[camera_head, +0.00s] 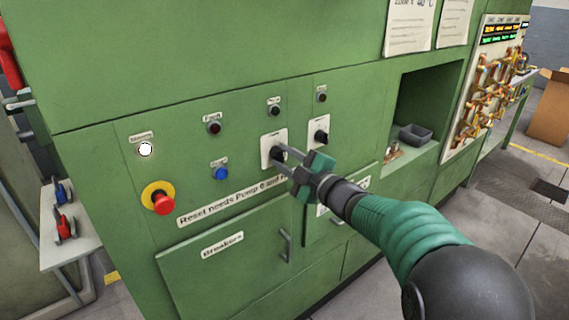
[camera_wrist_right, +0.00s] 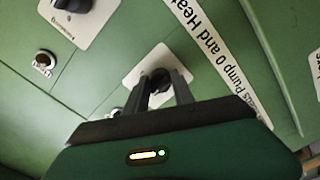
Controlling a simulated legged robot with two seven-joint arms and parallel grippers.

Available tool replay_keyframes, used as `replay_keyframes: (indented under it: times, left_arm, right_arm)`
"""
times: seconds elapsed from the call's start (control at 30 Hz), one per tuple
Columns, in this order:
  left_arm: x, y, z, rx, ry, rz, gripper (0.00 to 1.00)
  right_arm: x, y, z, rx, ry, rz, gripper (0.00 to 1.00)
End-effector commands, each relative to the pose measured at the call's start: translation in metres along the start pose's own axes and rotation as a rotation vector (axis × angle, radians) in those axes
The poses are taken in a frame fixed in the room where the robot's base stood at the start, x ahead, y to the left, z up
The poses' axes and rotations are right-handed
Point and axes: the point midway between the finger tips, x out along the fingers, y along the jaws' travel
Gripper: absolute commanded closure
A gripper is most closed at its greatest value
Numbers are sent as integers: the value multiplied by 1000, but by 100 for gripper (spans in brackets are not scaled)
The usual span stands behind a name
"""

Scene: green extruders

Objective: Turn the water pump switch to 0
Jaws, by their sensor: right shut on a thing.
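Two black rotary switches on white plates sit side by side on the green cabinet front. The left switch (camera_head: 276,152) is partly hidden by my right gripper (camera_head: 284,160); its label is too small to read. In the right wrist view, this switch knob (camera_wrist_right: 157,77) sits between the two fingers of my right gripper (camera_wrist_right: 162,92), which is shut on it. The exact pointing of the knob is hard to tell. The right switch (camera_head: 320,136) stands free and also shows in the right wrist view (camera_wrist_right: 75,5). My left gripper is not in view.
A red emergency button (camera_head: 162,203) on a yellow ring and a blue button (camera_head: 221,173) lie left of the gripper. Breaker door handles (camera_head: 286,245) stick out below. An open recess (camera_head: 425,100) with a grey tray (camera_head: 415,136) is at the right.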

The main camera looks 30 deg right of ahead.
Motion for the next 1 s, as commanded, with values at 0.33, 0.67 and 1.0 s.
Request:
replay_keyframes:
  times: [0.33,0.67,1.0]
  left_arm:
    - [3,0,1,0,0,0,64]
    - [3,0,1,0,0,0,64]
    - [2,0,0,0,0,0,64]
  right_arm:
    - [0,-5,2,-22,-4,-10,100]
    - [0,-4,2,-21,-3,-9,50]
    - [-2,-2,1,-21,-1,-4,49]
